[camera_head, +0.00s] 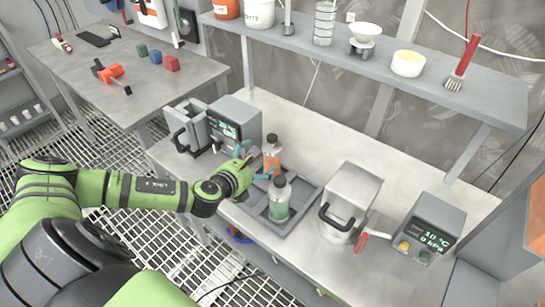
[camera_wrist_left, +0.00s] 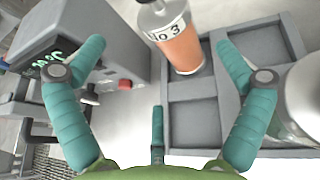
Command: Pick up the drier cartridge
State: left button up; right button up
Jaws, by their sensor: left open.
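Two clear cartridges with grey caps stand in a grey divided tray (camera_head: 302,207) on the steel bench. One has an orange fill (camera_head: 272,154) and stands at the back. The other has a green fill (camera_head: 278,200) and stands in front. Which one is the drier cartridge is not marked in the views. My left gripper (camera_head: 254,162) is open, with teal fingers, just left of the orange cartridge. In the left wrist view, the orange cartridge (camera_wrist_left: 183,45) shows a "No 3" label and stands beyond the open fingers (camera_wrist_left: 160,70). My right gripper is not in view.
A grey display box (camera_head: 235,122) and a handled unit (camera_head: 188,128) stand left of the tray. A lidded metal canister (camera_head: 350,192), a red-handled tool (camera_head: 366,240) and another display box (camera_head: 428,228) stand to the right. A loaded shelf (camera_head: 335,55) hangs behind.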

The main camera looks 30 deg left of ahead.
aim_at(264, 157)
pick_arm(q)
jog(key=x, duration=0.4)
jog(key=p+x, duration=0.1)
jog(key=x, duration=0.1)
jog(key=shift+d+f, duration=0.15)
jog(key=shift+d, duration=0.15)
jog(key=shift+w+f, duration=0.2)
jog(key=shift+w, duration=0.1)
jog(key=shift+r, duration=0.1)
jog(key=c, duration=1.4)
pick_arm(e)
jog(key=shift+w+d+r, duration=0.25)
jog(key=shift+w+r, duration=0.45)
